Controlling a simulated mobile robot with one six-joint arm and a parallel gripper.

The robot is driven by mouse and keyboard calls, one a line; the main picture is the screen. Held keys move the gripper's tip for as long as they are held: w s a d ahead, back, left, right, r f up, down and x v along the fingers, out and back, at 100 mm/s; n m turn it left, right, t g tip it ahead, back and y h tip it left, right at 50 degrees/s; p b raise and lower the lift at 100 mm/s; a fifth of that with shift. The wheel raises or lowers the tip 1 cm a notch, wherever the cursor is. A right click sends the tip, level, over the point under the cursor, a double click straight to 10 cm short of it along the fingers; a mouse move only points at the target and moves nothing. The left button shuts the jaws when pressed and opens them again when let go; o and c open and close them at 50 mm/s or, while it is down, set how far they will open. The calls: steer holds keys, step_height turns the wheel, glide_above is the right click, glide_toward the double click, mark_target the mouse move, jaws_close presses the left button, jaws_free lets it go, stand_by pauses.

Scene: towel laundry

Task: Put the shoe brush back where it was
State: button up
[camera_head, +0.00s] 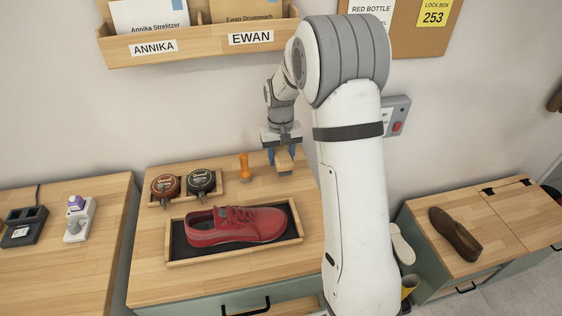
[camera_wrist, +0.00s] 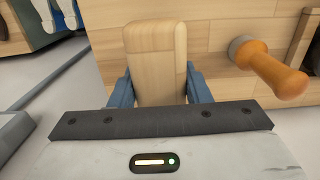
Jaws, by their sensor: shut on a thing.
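The shoe brush (camera_head: 284,163) is a pale wooden block at the back right of the middle cabinet's wooden top. My gripper (camera_head: 281,154) points down from above and is shut on it, with a blue finger on each side. In the wrist view the brush (camera_wrist: 155,50) shows its smooth wooden back between the blue fingers of my gripper (camera_wrist: 158,88). Its bristles are not clearly seen. I cannot tell whether the brush touches the cabinet top or hangs just above it.
An orange-handled tool (camera_head: 244,168) stands just left of the brush, also close in the wrist view (camera_wrist: 270,70). A small tray (camera_head: 214,200) with brown and black polish containers is further left. A red shoe (camera_head: 235,226) lies on a dark-lined tray (camera_head: 298,237) in front.

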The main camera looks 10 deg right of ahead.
step_height(320, 180, down, 3)
steer(key=shift+r+p, duration=0.1)
steer(key=shift+p, duration=0.2)
steer(key=shift+w+f, duration=0.2)
steer(key=shift+f, duration=0.1)
steer(key=shift+f, duration=0.1)
steer(key=shift+f, duration=0.15)
steer(key=o, duration=1.1)
